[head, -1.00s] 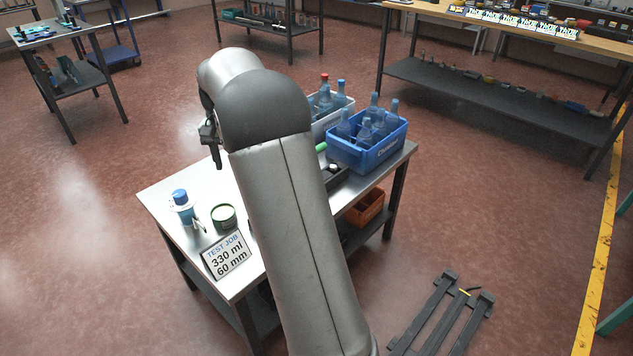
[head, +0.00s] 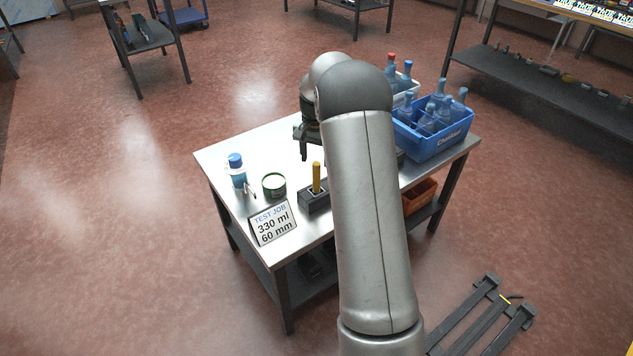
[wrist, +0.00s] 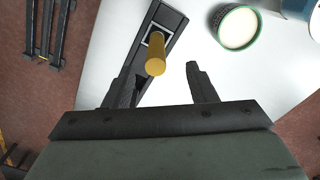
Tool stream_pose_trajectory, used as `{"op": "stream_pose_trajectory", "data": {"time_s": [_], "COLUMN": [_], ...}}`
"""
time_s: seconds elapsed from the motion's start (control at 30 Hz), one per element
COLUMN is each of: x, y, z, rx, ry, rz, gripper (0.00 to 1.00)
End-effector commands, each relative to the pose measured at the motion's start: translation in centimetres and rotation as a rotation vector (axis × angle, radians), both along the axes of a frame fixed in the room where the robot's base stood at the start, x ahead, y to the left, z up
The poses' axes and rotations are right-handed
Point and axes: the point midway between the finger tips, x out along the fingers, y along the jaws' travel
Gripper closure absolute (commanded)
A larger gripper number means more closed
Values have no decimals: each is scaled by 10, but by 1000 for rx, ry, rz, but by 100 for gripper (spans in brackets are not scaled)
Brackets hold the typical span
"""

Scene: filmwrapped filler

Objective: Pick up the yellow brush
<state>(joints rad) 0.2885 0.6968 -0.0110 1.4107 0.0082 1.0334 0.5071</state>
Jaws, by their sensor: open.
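The yellow brush (head: 316,177) stands upright in a dark holder block (head: 314,200) on the steel table. In the wrist view the yellow brush (wrist: 156,54) shows nearly end-on, its lower end in a square socket of the dark holder (wrist: 170,22). My gripper (head: 303,152) is above the table, beyond the brush in the head view. In the wrist view my gripper (wrist: 166,84) is open and empty, and the end of the brush shows just past the fingertips, between them and nearer the left finger. The lower end of the brush is hidden in the holder.
A green tin (head: 274,186) and a blue-capped bottle (head: 237,172) stand left of the holder. A sign (head: 272,223) stands at the table's front. A blue crate (head: 432,138) of bottles is at the right.

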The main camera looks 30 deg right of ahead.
Motion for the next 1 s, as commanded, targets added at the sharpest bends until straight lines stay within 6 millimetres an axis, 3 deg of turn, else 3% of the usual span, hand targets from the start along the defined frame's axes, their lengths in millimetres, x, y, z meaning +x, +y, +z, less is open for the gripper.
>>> {"op": "stream_pose_trajectory", "data": {"time_s": [0.33,0.63,0.67,0.83,1.0], "x": [-6,-6,-6,-6,-6], "y": [0,0,0,0,0], "z": [-45,-51,-51,-51,-51], "rx": [1,1,1,1,0], "ry": [2,1,1,1,0], "rz": [0,0,0,0,0], "gripper": [49,49,52,97,97]}}
